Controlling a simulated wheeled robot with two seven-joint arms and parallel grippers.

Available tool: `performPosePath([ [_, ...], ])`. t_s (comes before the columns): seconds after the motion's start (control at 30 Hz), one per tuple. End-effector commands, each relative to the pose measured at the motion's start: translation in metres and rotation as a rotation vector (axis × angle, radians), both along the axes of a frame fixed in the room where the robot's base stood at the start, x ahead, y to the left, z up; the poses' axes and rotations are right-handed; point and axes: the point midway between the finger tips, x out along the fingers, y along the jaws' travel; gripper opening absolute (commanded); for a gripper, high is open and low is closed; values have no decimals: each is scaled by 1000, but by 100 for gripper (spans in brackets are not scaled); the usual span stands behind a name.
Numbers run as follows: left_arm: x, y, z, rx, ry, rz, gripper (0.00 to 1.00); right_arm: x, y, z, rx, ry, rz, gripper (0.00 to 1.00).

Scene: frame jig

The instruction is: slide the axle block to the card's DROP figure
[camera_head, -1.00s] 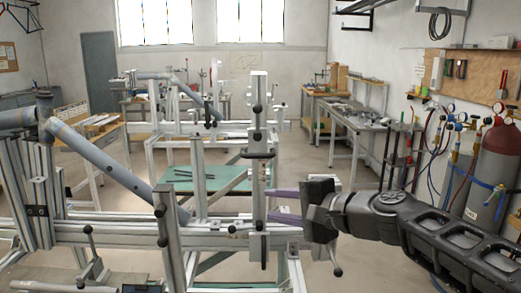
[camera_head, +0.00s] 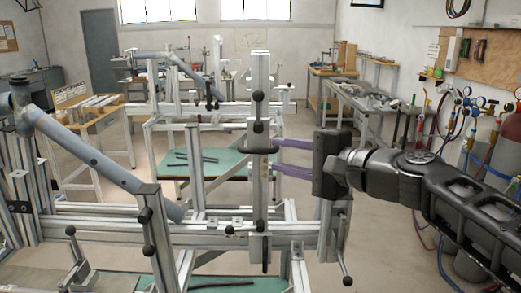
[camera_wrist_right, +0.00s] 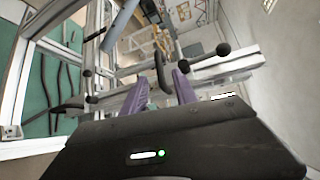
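An upright aluminium post (camera_head: 260,80) stands on the jig's rail and carries black knobs and a dark handle (camera_head: 259,150). I take the block with this handle for the axle block, but cannot be sure. My right gripper (camera_head: 277,158) has purple fingers, spread apart, just right of the post at the handle's height. In the right wrist view, a dark lever (camera_wrist_right: 160,72) shows between the fingertips (camera_wrist_right: 158,85); contact cannot be told. No DROP figure is readable. My left gripper is out of view.
A grey-blue tube (camera_head: 95,155) slopes down to the horizontal jig rail (camera_head: 110,228). A clamp post with a lever (camera_head: 335,240) stands below my right gripper. Gas bottles stand at right.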

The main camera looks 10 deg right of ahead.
Motion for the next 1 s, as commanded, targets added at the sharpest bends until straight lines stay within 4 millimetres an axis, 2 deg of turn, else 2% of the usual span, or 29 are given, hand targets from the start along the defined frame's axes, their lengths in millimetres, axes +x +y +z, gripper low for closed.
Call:
performPosePath([
  [0.3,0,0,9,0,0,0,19,41,25,-7,1,3,2,34],
  [0.43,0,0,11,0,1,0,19,52,33,-9,0,1,1,34],
  [0.77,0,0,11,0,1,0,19,57,35,-10,-1,0,-1,34],
  [1.0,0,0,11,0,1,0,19,57,35,-10,-1,0,-1,16],
])
